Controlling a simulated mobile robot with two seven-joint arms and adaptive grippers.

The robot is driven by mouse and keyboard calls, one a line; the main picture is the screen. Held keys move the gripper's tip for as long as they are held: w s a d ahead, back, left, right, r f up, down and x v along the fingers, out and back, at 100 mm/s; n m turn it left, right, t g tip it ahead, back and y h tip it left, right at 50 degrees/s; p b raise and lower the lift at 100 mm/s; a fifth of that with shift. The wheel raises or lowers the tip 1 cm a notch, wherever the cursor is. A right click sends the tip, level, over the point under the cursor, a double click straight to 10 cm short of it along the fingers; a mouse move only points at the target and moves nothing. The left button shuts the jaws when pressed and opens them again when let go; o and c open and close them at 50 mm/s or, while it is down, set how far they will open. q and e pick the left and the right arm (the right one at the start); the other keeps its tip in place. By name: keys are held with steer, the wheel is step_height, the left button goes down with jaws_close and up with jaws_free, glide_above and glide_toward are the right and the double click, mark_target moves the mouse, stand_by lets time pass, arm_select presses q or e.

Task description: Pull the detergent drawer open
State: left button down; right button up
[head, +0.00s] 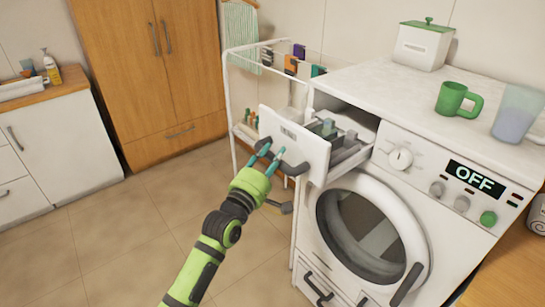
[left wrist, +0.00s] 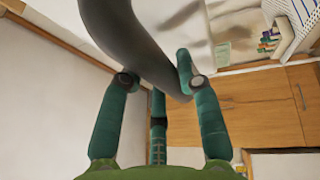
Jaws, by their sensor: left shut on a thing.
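The detergent drawer (head: 312,152) of the washing machine (head: 305,238) stands pulled out at the machine's upper left. Its white front is well clear of the machine's face, and compartments show inside. A dark curved handle (head: 291,167) runs across the lower part of the front. My left gripper (head: 271,153) is at this handle, with its teal fingers shut on it. In the left wrist view the grey handle (left wrist: 130,40) passes between the fingers of my left gripper (left wrist: 160,85). My right gripper is not in view.
A green mug (head: 453,99), a clear tumbler (head: 517,112) and a white canister (head: 423,46) stand on the machine top. A white drying rack (head: 229,88) stands close behind the drawer. The tiled floor (head: 130,225) to the left is clear. The round door (head: 365,228) is shut.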

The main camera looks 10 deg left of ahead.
arm_select(q)
steer(key=shift+s+a, duration=0.15)
steer(key=shift+s, duration=0.15)
steer(key=shift+s+a, duration=0.25)
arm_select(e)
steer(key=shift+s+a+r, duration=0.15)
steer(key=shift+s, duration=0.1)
arm_select(q)
steer(key=c, duration=0.8)
jaws_free()
steer(key=shift+c, duration=0.2)
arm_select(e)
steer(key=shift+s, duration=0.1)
arm_select(q)
steer(key=v, duration=1.2)
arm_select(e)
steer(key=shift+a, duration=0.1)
